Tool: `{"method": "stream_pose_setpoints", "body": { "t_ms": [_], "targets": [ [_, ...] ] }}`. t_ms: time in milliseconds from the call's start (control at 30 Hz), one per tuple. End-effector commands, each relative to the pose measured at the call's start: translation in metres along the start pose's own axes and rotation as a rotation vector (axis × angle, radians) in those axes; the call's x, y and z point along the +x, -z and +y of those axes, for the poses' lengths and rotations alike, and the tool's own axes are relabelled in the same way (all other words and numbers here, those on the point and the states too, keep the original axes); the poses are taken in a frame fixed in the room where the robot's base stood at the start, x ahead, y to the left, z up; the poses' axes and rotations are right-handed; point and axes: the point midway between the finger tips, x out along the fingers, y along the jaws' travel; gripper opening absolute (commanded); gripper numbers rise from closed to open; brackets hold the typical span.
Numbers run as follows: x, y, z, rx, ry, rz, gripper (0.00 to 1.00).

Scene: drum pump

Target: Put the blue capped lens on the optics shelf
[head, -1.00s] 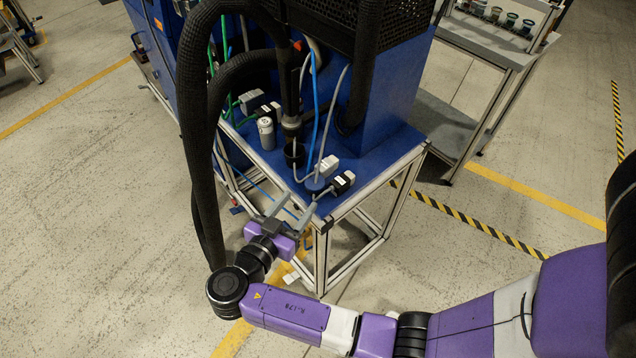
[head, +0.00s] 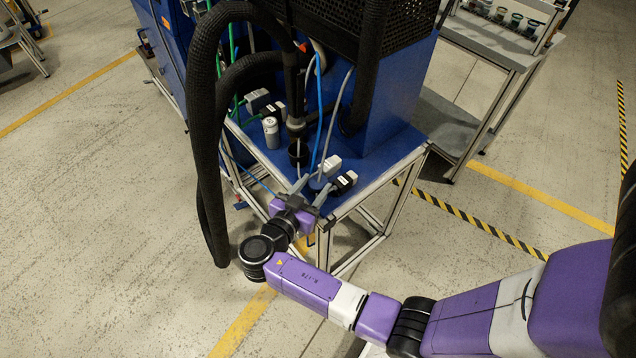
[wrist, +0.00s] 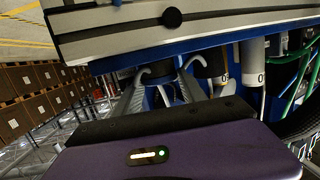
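A small blue round piece (head: 316,182), which looks like the blue capped lens, sits near the front corner of the blue bench top (head: 375,165). My gripper (head: 311,188) is at that corner, its two grey fingers apart on either side of the piece. In the wrist view the fingers (wrist: 162,88) are also spread, with dark and blue shapes between them. I cannot tell whether they touch the lens. The likely optics shelf (head: 490,36) stands at the upper right, holding a row of small round lenses or jars.
White-and-black connector blocks (head: 345,181) sit just right of the gripper. A grey canister (head: 271,132) stands farther back. Thick black hoses (head: 204,130) loop down on the left, and thin cables hang above the corner. The floor (head: 110,220) at left is clear.

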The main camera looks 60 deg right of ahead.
Motion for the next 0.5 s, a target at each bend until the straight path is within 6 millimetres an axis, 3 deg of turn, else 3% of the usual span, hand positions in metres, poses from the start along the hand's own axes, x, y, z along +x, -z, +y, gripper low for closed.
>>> {"method": "stream_pose_setpoints", "body": {
  "t_ms": [33,200,500],
  "targets": [
    [-0.0002,0.0,0.0,0.0,0.0,0.0,0.36],
    [-0.0003,0.0,0.0,0.0,0.0,0.0,0.03],
    [-0.0007,0.002,-0.0001,0.0,0.0,0.0,0.0]
  ]
}}
